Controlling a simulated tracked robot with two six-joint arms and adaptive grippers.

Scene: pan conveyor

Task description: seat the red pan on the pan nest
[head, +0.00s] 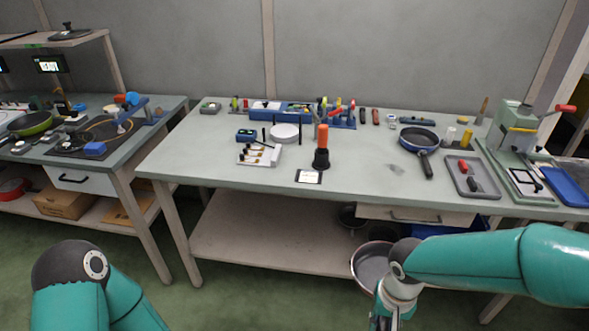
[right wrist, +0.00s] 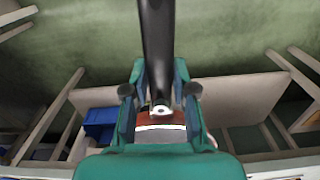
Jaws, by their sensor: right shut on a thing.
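A pan (head: 371,264) with a grey inside and a thin reddish rim shows in the head view at the lower right, in front of the workbench; its outside is mostly hidden. My right gripper (head: 385,312) is just below it, partly cut by the frame's edge. In the right wrist view my right gripper (right wrist: 160,100) is shut on a black pan handle (right wrist: 157,45), which runs up out of the picture. I cannot surely tell the pan nest; a dark round seat (head: 104,128) lies on the left bench. My left gripper is out of view.
The workbench (head: 215,175) carries a blue pan (head: 418,139), a grey tray (head: 470,177), an orange-handled tool (head: 322,146) and a green press (head: 515,125). A green pan (head: 30,123) sits on the left bench, and a red round item (head: 14,188) on its lower shelf. The floor between benches is clear.

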